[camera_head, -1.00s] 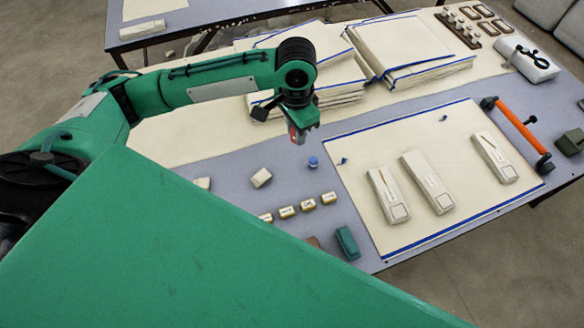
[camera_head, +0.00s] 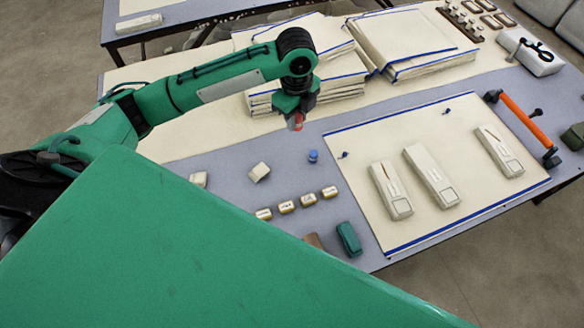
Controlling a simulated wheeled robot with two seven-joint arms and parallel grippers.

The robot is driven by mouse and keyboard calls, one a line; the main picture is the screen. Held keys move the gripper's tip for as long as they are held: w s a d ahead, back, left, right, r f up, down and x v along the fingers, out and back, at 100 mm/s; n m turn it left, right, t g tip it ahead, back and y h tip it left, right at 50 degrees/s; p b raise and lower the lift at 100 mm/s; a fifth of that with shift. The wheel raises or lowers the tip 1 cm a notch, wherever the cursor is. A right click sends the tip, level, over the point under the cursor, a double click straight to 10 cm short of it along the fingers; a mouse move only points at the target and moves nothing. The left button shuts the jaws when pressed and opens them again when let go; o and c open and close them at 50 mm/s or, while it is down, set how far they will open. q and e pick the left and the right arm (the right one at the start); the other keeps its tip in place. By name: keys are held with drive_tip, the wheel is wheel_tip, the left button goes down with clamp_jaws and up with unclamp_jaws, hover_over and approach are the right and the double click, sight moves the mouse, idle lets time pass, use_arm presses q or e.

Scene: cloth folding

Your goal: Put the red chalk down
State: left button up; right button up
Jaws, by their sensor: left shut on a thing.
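The red chalk (camera_head: 298,121) shows as a small red piece at the tip of my left gripper (camera_head: 296,117). My left gripper is shut on it and holds it above the grey table, behind the blue chalk. The blue chalk (camera_head: 313,156) stands on the table just left of the cream cloth sheet's edge. My right gripper is not in view. The gap between the red chalk and the table is hard to judge from here.
A cream cloth (camera_head: 413,215) with blue edges lies at right, bearing several pale blocks. Folded cloth stacks (camera_head: 405,37) stand behind. A white block (camera_head: 259,172), several small labelled blocks (camera_head: 287,207) and a green block (camera_head: 348,239) lie in front. An orange-handled tool (camera_head: 522,118) lies far right.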

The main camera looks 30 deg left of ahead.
use_arm(q)
drive_tip(key=m, duration=0.1)
drive_tip(key=f+m, duration=0.1)
drive_tip(key=w+m+b, duration=0.1)
drive_tip(key=shift+a+f+m, duration=0.3)
drive_tip(key=shift+m, duration=0.1)
drive_tip(key=f+m, duration=0.3)
drive_tip(key=f, duration=0.3)
drive_tip(key=w+a+f+m, duration=0.1)
drive_tip(key=f+m, duration=0.3)
drive_tip(key=f, duration=0.3)
drive_tip(key=w+a+f+m, duration=0.1)
drive_tip(key=f+m, duration=0.2)
drive_tip(key=f, duration=0.3)
drive_tip(key=shift+f+m, duration=0.3)
wheel_tip(320, 180, down, 4)
drive_tip(key=shift+f, duration=0.1)
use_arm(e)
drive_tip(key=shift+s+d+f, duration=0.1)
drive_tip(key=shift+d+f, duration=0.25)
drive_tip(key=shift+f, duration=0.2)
use_arm(q)
drive_tip(key=shift+a, duration=0.1)
